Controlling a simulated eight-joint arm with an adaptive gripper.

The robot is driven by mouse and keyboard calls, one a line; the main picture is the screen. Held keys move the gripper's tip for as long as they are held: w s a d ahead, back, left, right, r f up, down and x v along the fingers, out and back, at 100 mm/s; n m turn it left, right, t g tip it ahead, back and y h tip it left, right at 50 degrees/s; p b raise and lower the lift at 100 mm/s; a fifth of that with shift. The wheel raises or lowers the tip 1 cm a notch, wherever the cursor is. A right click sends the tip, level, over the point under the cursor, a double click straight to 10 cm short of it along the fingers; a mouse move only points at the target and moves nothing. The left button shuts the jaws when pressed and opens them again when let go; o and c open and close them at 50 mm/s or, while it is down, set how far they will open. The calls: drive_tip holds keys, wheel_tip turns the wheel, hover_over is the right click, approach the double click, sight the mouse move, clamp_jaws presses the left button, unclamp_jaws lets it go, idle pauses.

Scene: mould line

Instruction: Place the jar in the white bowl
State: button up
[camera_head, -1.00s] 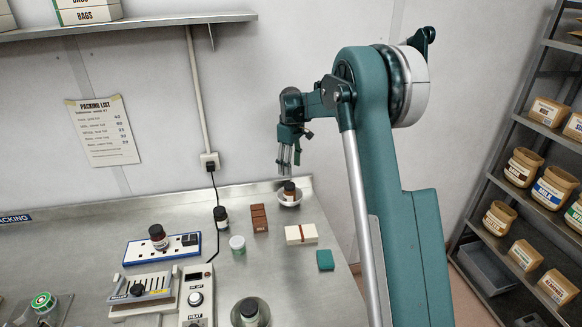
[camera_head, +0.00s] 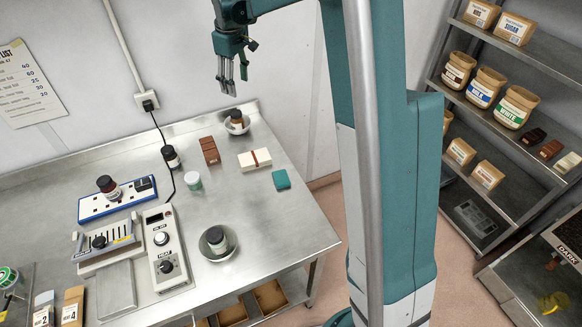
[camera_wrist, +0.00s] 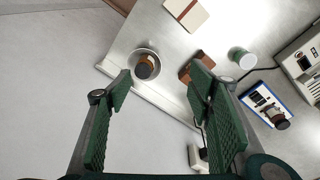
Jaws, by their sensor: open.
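A small dark-lidded jar with an amber-brown side (camera_head: 236,116) sits in the white bowl (camera_head: 240,129) near the back corner of the steel table. In the wrist view the jar (camera_wrist: 146,66) shows inside the bowl (camera_wrist: 137,54), leaning or off-centre against its wall; I cannot tell which. My gripper (camera_head: 228,93) is open and empty, above the bowl and clear of the jar. In the wrist view its green fingers (camera_wrist: 160,88) stand wide apart, with nothing between the pads.
A brown block (camera_head: 210,150), a cream box with a red band (camera_head: 254,160), a teal block (camera_head: 281,180) and a white-green jar (camera_head: 193,181) stand nearby. A second bowl (camera_head: 206,250) holds another jar. A dark-lidded jar (camera_head: 109,188) stands on the blue-edged board (camera_head: 90,209).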

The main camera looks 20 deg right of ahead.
drive_tip(key=s+r+m+t, duration=0.15)
drive_tip(key=s+r, duration=0.35)
drive_tip(key=s, duration=0.7)
drive_tip(key=s+r+m+t, duration=0.15)
drive_tip(key=s+r, duration=0.35)
drive_tip(key=s, duration=0.8)
drive_tip(key=s+f+m+t, duration=0.1)
drive_tip(key=s+f, duration=0.3)
drive_tip(key=s, duration=0.7)
drive_tip(key=s+f+m+t, duration=0.1)
drive_tip(key=s+f+m, duration=0.2)
drive_tip(key=s, duration=0.9)
drive_tip(key=shift+a+f+t, duration=0.35)
drive_tip(key=shift+t, duration=0.05)
